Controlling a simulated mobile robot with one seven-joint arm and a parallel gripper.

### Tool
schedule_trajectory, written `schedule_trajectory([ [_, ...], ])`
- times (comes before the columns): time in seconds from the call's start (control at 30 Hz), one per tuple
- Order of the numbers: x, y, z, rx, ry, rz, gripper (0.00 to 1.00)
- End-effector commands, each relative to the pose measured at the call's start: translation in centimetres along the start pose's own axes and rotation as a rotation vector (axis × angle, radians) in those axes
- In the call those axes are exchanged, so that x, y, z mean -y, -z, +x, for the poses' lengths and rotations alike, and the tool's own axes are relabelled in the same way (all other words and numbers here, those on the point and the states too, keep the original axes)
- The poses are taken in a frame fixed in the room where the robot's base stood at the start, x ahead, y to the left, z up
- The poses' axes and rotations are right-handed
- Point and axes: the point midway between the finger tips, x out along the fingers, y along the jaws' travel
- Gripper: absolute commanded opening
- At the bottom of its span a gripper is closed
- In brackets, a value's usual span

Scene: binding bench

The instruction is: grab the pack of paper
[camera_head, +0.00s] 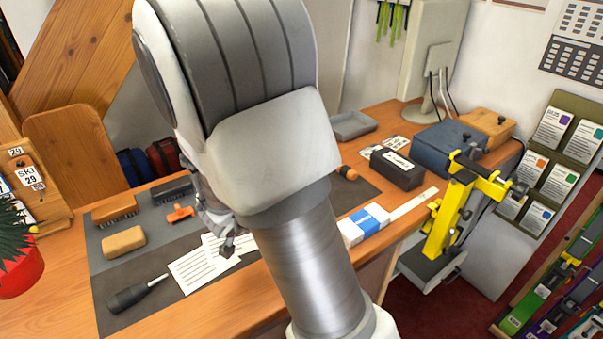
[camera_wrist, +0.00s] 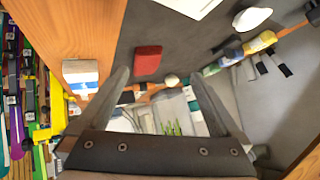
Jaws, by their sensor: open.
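The pack of paper (camera_head: 365,222), a white block with a blue band, lies on the wooden bench near its front edge, right of my arm. It also shows in the wrist view (camera_wrist: 80,76), left of my fingers. My gripper (camera_wrist: 160,80) is open with nothing between its fingers, and the pack is outside them. In the head view my gripper (camera_head: 228,246) is partly hidden behind my arm. It is over the loose printed sheets on the grey mat, well left of the pack.
A black box (camera_head: 397,169) and a blue-grey case (camera_head: 449,144) stand behind the pack. A yellow clamp-like device (camera_head: 452,213) stands at the bench's right edge. A dark-handled tool (camera_head: 135,293), brushes and a tan block (camera_head: 123,242) lie on the mat (camera_head: 180,224).

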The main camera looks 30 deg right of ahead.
Motion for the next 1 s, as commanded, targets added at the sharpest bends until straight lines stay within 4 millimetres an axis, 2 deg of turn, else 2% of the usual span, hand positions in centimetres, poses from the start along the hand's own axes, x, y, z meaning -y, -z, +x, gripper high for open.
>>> schedule_trajectory([
  [0.1,-3.6,1.1,1.0,-0.129,-0.166,0.008,1.0],
  [0.3,-8.5,2.6,0.8,-0.316,-0.378,0.005,1.0],
  [0.47,-10.4,3.2,0.2,-0.391,-0.46,0.0,1.0],
  [0.57,-11.0,3.6,0.7,-0.407,-0.477,0.0,1.0],
  [1.0,-15.1,7.0,8.0,-0.406,-0.479,-0.001,1.0],
])
